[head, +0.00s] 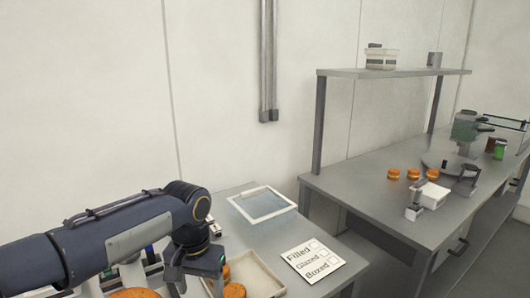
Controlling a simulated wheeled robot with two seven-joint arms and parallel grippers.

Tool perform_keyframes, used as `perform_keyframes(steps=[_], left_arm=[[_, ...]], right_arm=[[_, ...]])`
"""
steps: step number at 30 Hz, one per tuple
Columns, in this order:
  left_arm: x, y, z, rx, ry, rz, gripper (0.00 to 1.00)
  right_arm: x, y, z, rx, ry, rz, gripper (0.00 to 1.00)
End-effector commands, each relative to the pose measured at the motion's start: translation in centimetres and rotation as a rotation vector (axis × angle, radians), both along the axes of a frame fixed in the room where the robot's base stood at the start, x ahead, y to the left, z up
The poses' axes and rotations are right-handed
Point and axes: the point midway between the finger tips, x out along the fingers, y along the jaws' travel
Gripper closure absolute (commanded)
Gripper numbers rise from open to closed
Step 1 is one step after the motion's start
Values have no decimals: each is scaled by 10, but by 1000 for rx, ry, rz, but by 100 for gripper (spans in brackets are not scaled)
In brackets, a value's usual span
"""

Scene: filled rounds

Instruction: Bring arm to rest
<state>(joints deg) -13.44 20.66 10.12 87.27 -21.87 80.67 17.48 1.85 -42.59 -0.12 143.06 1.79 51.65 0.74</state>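My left arm (120,235) comes in from the left, bends at a dark joint and drops toward the near table. Its lower end (192,262) is over the left side of a shallow beige tray (268,284). The fingers of my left gripper cannot be made out, so its opening does not show. Golden-brown rounds (234,290) lie in the tray, partly hidden by the arm. Another brown round (134,293) shows under the arm at the bottom edge. My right gripper is not in view.
A white-framed tray (286,208) and a card reading Filled, Glazed, Boxed (312,262) lie on the near table. On the right bench (345,182) stand several orange-brown rounds (393,174), a grey disc (436,162), a white container (432,195) and a green machine (465,128). A shelf (415,73) spans above.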

Motion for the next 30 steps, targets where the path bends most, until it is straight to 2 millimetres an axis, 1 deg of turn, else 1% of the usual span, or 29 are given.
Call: perform_keyframes(steps=[8, 14, 17, 20, 23, 24, 27, 30], left_arm=[[-25, 21, 7, -45, -38, 26, 35], [-55, 42, 11, -100, -83, 61, 35], [-76, 53, 11, -137, -117, 86, 35], [-104, 65, 8, -183, -162, 123, 35], [-139, 75, -1, -244, -226, 176, 35], [-153, 77, -6, -271, -256, 198, 35], [-182, 78, -20, -328, -325, 251, 35], [-201, 75, -33, -370, -379, 291, 35]], right_arm=[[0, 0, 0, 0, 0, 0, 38], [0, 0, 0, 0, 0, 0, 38], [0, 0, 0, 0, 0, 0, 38], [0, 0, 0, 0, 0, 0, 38], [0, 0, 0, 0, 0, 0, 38], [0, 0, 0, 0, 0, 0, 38], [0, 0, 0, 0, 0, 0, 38], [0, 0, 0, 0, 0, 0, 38]])
